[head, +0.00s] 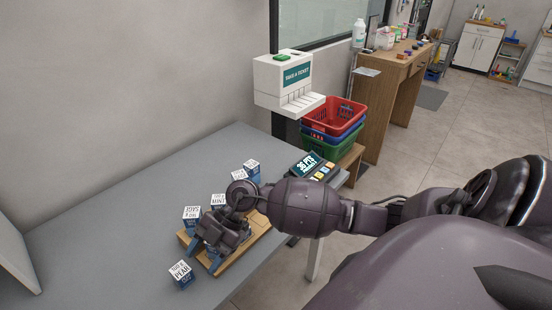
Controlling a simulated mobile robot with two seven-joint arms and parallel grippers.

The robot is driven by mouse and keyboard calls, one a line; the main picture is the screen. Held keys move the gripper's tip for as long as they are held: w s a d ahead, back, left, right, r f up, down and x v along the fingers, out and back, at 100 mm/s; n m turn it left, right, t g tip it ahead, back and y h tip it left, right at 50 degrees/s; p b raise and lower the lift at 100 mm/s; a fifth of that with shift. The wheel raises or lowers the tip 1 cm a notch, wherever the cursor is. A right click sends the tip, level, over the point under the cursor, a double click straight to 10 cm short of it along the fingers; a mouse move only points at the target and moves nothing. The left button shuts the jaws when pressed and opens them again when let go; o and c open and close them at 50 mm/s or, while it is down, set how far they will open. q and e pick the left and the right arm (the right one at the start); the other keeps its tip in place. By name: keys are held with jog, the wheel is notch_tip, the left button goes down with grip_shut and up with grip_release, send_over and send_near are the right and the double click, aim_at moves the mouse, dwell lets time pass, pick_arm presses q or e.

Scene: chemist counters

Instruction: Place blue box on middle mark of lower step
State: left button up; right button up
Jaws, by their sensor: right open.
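A wooden stepped stand (249,249) lies on the grey table, largely covered by my right arm and gripper. Several small blue boxes with white printed tops are around it. One box (181,273) sits on the table in front of the stand's left end, apart from it. My right gripper (204,257) is open over the stand's left part, pointing down. I cannot tell whether a box stands between its fingers. The step marks are hidden. My left gripper is not in view.
A keypad device with a display (306,165) stands at the table's far right end. A white ticket dispenser (284,82) is beyond it, beside stacked baskets (333,117). The grey table (110,220) is clear left of the boxes. A white panel (14,260) stands at the left edge.

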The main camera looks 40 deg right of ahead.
jog(key=s+a+r+m+t+y, duration=0.2)
jog(key=a+r+m+t+y, duration=0.15)
jog(key=t+y, duration=0.35)
jog(key=s+d+f+m+t+h, duration=0.5)
jog(key=d+f+m+t+h, duration=0.6)
jog(key=m+h, duration=0.5)
jog(key=s+d+f+m+g+h, duration=0.1)
jog(key=s+d+f+m+g, duration=0.1)
jog(key=s+f+g, duration=0.3)
jog(key=shift+s+d+f+g, duration=0.25)
jog(key=shift+s+g, duration=0.35)
jog(key=shift+s, duration=0.2)
